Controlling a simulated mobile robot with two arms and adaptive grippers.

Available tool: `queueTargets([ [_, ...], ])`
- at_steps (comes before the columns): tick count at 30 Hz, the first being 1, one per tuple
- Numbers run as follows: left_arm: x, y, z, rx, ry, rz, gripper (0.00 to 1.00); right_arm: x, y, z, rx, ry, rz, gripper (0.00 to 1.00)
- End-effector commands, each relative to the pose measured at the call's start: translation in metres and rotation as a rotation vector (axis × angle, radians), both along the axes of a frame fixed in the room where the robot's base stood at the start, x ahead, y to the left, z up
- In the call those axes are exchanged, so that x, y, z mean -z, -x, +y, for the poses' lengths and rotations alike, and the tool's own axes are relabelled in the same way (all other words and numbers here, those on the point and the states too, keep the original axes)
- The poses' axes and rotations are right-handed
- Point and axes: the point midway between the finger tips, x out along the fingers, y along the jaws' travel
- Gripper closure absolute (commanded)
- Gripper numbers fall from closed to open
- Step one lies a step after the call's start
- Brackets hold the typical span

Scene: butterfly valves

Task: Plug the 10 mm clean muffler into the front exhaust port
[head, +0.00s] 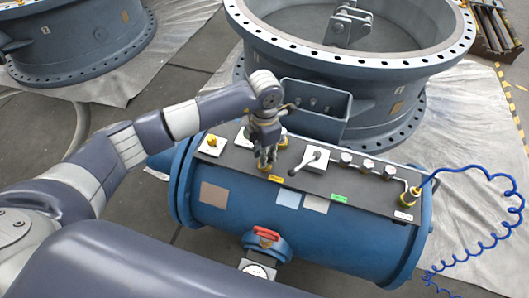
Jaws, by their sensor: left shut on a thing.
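My left gripper (267,158) points down over the dark top plate of a blue cylindrical tank (330,232). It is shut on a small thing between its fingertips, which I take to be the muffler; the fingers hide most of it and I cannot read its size. The fingertips are just above an orange label (276,179) at the plate's front edge. Whether the held piece touches a port there, I cannot tell. The exhaust ports are too small or hidden to make out. My right gripper is not in view.
A lever valve on a white plate (314,158) stands close right of the gripper. A yellow fitting (212,141) is to its left. A row of hex fittings (367,166) and a coiled blue hose (495,180) are farther right. A large flanged valve body (350,70) stands behind.

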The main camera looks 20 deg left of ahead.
Motion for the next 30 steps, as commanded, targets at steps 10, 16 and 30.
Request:
queueTargets([
  [10,0.0028,-0.0002,0.0001,0.0,0.0,0.0,0.99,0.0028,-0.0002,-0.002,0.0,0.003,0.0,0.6],
  [16,0.0054,-0.0001,0.0001,0.0,0.0,0.0,0.99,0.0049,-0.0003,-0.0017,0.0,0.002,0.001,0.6],
  [30,0.0084,0.0003,0.0003,0.0,-0.001,0.001,0.67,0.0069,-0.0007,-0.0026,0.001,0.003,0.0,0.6],
])
